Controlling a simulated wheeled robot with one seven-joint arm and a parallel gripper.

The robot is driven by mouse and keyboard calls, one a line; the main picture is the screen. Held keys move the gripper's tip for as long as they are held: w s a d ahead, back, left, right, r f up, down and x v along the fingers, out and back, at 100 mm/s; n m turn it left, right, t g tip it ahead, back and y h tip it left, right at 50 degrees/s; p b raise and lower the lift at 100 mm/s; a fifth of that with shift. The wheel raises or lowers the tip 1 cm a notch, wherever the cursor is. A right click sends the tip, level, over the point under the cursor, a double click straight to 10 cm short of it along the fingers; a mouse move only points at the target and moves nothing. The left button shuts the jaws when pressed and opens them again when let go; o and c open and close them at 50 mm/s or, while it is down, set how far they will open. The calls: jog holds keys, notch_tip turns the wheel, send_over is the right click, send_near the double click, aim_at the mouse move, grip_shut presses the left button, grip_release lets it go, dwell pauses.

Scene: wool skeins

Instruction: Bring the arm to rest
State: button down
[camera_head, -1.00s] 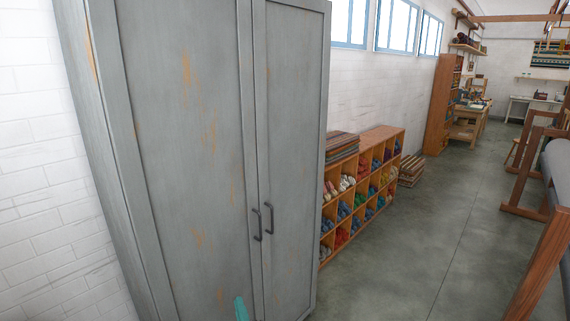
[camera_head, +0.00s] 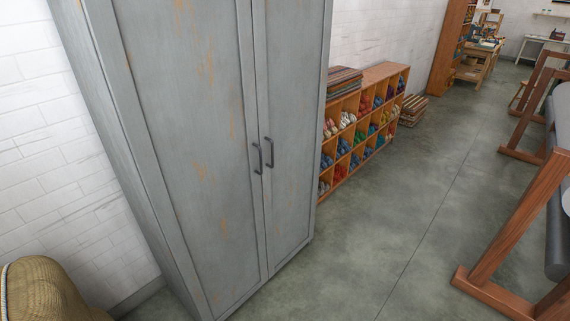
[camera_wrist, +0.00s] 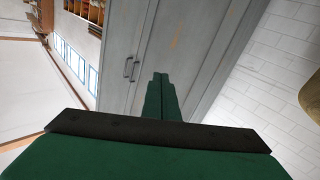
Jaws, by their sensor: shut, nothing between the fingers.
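My gripper (camera_wrist: 160,84) shows in the wrist view as green fingers pressed together, with nothing between them. It points toward the front of a tall grey cabinet (camera_head: 190,150), which also shows in the wrist view (camera_wrist: 190,50). I cannot tell the distance between the fingertips and the cabinet. Both cabinet doors are shut, with two dark handles (camera_head: 263,156) side by side. The arm and gripper do not show in the head view.
A wooden cubby shelf (camera_head: 386,72) of coloured wool skeins stands right of the cabinet. A wooden frame (camera_head: 515,235) stands at the right. A tan rounded thing (camera_head: 45,290) is at the lower left. The concrete floor (camera_head: 400,220) between shelf and frame is clear.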

jog(key=s+d+r+m+g, duration=0.1)
jog(key=s+d+r, duration=0.2)
jog(key=s, duration=0.5)
jog(key=s+d+r+m+h, duration=0.1)
jog(key=s+d+r, duration=0.1)
jog(key=s+d, duration=0.4)
jog(key=s+d+r+m+g+h, duration=0.1)
jog(key=s+d+r, duration=0.2)
jog(key=s, duration=0.8)
jog(key=shift+d+r+g, duration=0.3)
jog(key=shift+d, duration=0.85)
